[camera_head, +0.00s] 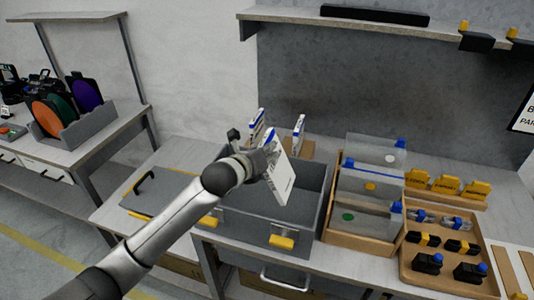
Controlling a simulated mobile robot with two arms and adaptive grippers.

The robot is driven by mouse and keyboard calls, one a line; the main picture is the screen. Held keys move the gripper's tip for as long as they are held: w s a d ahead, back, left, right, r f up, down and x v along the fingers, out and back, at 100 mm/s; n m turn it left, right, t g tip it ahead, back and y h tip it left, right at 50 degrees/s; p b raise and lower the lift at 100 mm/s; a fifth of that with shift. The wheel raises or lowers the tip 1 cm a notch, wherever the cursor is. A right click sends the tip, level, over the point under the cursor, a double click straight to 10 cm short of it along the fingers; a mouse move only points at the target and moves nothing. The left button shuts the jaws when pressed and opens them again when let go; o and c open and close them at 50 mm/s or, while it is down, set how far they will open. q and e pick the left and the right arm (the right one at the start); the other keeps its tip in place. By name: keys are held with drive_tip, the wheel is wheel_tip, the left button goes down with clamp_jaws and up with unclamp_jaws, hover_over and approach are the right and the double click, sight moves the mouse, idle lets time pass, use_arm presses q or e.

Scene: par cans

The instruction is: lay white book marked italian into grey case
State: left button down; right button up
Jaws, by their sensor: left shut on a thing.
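A white book (279,183) with a blue band near its top and dark lettering on its face is held upright and slightly tilted. The lettering is too small to read. My left gripper (268,160) is shut on this book and holds it above the grey case (255,228). The case is open on the bench, with yellow latches on its front. Its visible inside looks empty, though my arm and the book hide part of it. My right gripper does not show.
More white books (299,130) stand behind the case. A wooden rack (358,242) with clear panels stands close on the case's right, beside a wooden tray (445,280) of small parts. A dark flat panel with a handle (158,193) lies left of the case. A shelf (350,24) hangs above.

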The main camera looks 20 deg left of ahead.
use_arm(q)
wheel_tip(320, 180, down, 2)
drive_tip(key=shift+f+b, duration=0.15)
drive_tip(key=shift+b, duration=0.15)
wheel_tip(320, 180, down, 8)
drive_tip(key=b, duration=0.3)
drive_tip(key=shift+r, duration=0.2)
idle(0.4)
drive_tip(key=c, duration=1.3)
unclamp_jaws()
drive_tip(key=shift+s, duration=0.1)
